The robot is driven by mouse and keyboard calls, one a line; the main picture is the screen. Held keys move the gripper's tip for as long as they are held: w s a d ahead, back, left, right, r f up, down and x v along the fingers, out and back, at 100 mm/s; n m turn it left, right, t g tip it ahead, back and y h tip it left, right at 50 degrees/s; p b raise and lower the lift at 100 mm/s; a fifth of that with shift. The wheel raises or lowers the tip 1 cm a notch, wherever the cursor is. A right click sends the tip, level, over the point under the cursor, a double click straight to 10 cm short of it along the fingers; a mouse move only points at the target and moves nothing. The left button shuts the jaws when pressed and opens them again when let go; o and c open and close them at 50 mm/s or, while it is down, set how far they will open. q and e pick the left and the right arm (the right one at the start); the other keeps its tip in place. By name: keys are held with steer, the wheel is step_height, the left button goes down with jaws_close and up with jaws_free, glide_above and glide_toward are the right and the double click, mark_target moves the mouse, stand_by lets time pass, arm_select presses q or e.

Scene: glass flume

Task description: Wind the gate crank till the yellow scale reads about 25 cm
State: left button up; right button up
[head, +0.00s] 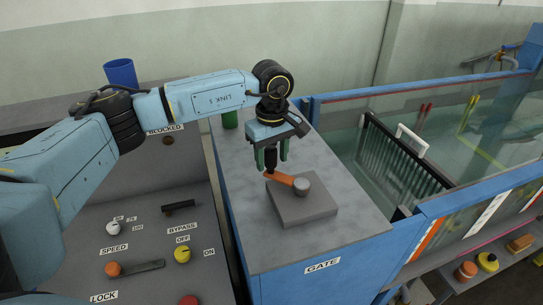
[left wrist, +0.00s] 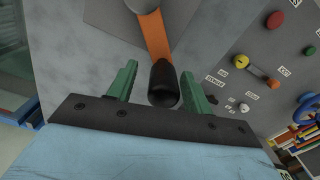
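The gate crank has an orange arm (head: 281,178), a grey hub (head: 301,186) and a black handle (head: 270,158). It sits on a grey block on the pedestal marked GATE (head: 322,265). My left gripper (head: 271,152) is over the handle with a green finger on either side. In the left wrist view the black handle (left wrist: 163,86) stands between the fingers, with gaps on both sides, so the gripper is open around it. A yellow strip (head: 468,114), possibly the scale, stands in the glass flume; its reading is too small to tell. My right gripper is out of view.
A control panel with labelled knobs, including a yellow knob (head: 182,255), lies left of the pedestal. A blue cup (head: 121,72) and a green cylinder (head: 230,119) stand behind. The flume's blue rail (head: 480,190) and glass border the pedestal on the right.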

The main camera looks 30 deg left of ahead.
arm_select(q)
step_height(320, 180, up, 13)
steer(key=b, duration=0.1)
steer(key=shift+r+b, duration=0.2)
steer(key=shift+b, duration=0.2)
steer(key=shift+s+f, duration=0.1)
steer(key=shift+s, duration=0.05)
stand_by(0.4)
